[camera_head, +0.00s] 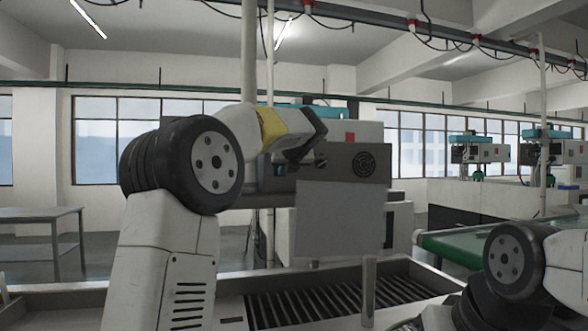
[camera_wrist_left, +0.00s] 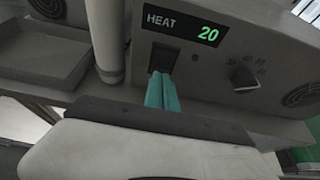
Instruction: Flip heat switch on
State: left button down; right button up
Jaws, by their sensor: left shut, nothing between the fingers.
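The heat switch (camera_wrist_left: 162,58) is a black rocker in a dark frame on the grey control panel, seen in the left wrist view. It sits just below the HEAT display (camera_wrist_left: 183,24), which reads 20 in green. My left gripper (camera_wrist_left: 161,76) is shut, with its two teal fingers together and nothing between them. Its tips are at the lower edge of the switch; I cannot tell whether they touch it. In the head view my left arm reaches to the machine's panel (camera_head: 345,160) and hides the switch. My right arm shows at lower right, but its gripper is out of view.
A dark knob (camera_wrist_left: 243,78) and a round vent (camera_wrist_left: 303,95) are right of the switch. A pale pipe (camera_wrist_left: 106,40) stands left of it. A slatted tank bed (camera_head: 330,303) lies below the machine. A green conveyor (camera_head: 450,247) is at right.

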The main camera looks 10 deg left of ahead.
pick_arm(q)
jog(key=shift+w, duration=0.1)
jog(key=shift+w+a+f, duration=0.1)
jog(key=shift+w+a, duration=0.05)
jog(key=shift+w, duration=0.05)
dwell(0.5)
jog(key=shift+a+r, duration=0.1)
jog(key=shift+r, duration=0.9)
jog(key=shift+s, duration=0.15)
jog(key=f+v, duration=0.1)
jog(key=v, duration=1.2)
jog(key=shift+s+d, duration=0.4)
jog(key=shift+s, duration=0.05)
